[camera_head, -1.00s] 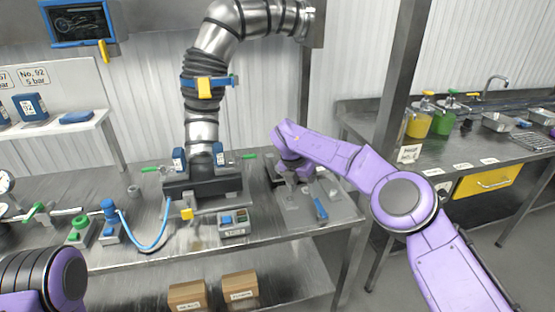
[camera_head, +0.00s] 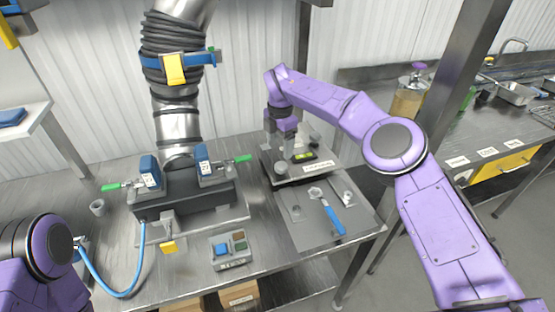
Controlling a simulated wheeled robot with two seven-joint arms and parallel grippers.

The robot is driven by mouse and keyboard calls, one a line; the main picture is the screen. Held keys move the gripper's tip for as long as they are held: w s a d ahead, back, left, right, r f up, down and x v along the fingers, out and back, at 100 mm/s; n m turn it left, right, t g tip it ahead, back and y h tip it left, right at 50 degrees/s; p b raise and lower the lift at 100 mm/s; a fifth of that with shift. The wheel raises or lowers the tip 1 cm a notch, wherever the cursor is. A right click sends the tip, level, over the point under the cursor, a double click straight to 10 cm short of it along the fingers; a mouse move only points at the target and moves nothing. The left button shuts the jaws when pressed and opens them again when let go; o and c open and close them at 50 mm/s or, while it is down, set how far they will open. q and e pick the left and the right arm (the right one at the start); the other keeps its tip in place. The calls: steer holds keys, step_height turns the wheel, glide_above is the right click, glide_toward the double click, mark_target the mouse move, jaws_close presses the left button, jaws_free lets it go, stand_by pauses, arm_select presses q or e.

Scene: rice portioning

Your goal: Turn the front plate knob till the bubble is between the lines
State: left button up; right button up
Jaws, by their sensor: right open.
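A dark levelling plate (camera_head: 290,182) stands at the back right of the steel bench. A level vial (camera_head: 304,156) with a small yellow-green window lies on it; the bubble is too small to read against the lines. A round grey knob (camera_head: 281,168) shows at the plate's front left. My right gripper (camera_head: 287,154) points down over the plate, just behind this knob and left of the vial. It is open; I cannot tell whether its fingers touch anything. My left arm shows at the lower left, its gripper out of view.
A blue-handled wrench (camera_head: 332,216) lies on a grey mat (camera_head: 298,226) in front of the plate. Left of it are a button box (camera_head: 231,250) and a black clamp block (camera_head: 188,199) under a large duct (camera_head: 175,120). A blue hose (camera_head: 105,285) curves at the left.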

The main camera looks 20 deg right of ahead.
mark_target(281, 165)
steer(key=f, duration=0.1)
steer(key=s+f+p, duration=0.1)
steer(key=f, duration=0.1)
steer(key=s+f+p, duration=0.1)
steer(key=shift+s+d+f, duration=0.1)
steer(key=shift+s+f, duration=0.1)
steer(key=shift+f, duration=0.05)
steer(key=f, duration=0.1)
steer(key=w+f, duration=0.1)
steer(key=f, duration=0.1)
steer(key=shift+w, duration=0.15)
steer(key=shift+w+f, duration=0.2)
steer(key=shift+f, duration=0.15)
steer(key=shift+s+r, duration=0.2)
steer(key=shift+s, duration=0.1)
steer(key=shift+s+r, duration=0.1)
steer(key=shift+s, duration=0.05)
steer(key=c, duration=0.3)
arm_select(q)
steer(key=r, duration=0.1)
steer(key=s+r, duration=0.1)
steer(key=shift+s+r, duration=0.15)
steer(key=shift+r, duration=0.25)
arm_select(e)
steer(key=c, duration=0.8)
